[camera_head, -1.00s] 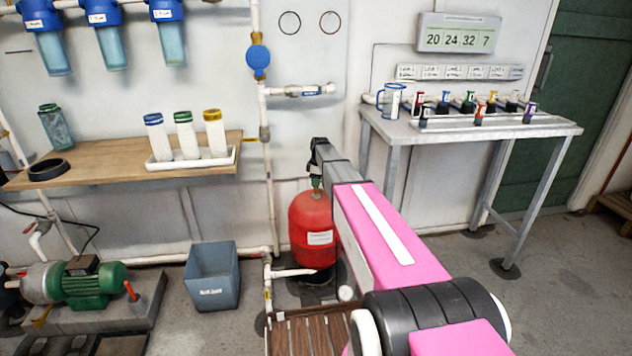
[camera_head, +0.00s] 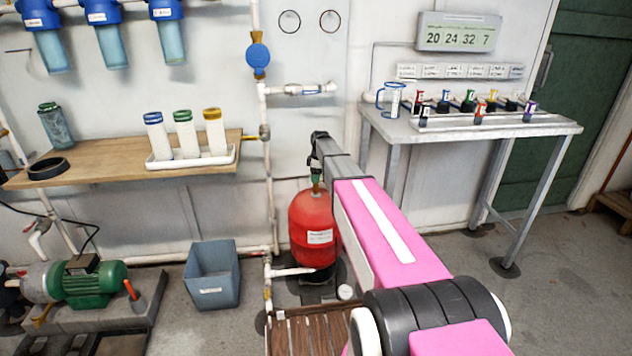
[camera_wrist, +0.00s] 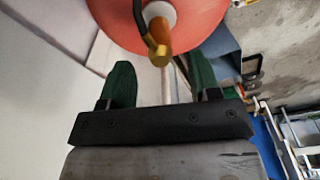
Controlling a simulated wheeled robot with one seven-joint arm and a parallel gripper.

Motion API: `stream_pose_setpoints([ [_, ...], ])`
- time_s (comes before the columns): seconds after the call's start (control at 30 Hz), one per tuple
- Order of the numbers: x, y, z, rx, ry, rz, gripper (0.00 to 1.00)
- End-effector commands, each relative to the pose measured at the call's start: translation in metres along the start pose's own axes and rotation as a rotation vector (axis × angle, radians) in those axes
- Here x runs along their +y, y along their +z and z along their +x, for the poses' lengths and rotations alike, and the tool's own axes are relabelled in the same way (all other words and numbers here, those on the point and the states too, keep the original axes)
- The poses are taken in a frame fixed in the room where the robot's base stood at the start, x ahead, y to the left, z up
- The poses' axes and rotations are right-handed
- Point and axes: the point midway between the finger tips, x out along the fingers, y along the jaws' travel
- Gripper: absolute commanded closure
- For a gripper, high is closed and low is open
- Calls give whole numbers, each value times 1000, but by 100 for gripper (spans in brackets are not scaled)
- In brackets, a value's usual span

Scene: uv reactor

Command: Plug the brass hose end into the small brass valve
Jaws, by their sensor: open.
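My gripper (camera_wrist: 163,76) is open, with its two green fingers apart and nothing between them. In the head view my gripper (camera_head: 316,183) points down just above the red tank (camera_head: 313,230). In the wrist view the red tank (camera_wrist: 100,45) fills the top. A brass fitting (camera_wrist: 160,40) stands out from its pale collar, beyond and between the fingertips, apart from them. A dark, hose-like piece runs along the fitting's left side. I cannot tell whether this fitting is the small valve or the hose end; no separate hose end shows clearly.
A white pipe (camera_head: 268,200) runs down left of the tank. A wooden shelf (camera_head: 100,178) is left, a metal table (camera_head: 400,130) right. The floor under the table is clear.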

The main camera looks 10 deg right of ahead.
Motion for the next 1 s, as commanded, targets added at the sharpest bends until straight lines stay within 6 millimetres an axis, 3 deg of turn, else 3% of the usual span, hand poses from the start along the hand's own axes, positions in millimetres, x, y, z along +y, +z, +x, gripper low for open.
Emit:
stream_pose_setpoints([
  [0.2, 0, 0, -44, 0, 2, 0, 43],
  [0.43, 0, 0, -72, 0, 1, 0, 43],
  [0.87, 0, 0, -79, 0, 0, 0, 43],
  [1.0, -17, 5, -71, -4, -2, 41, 43],
])
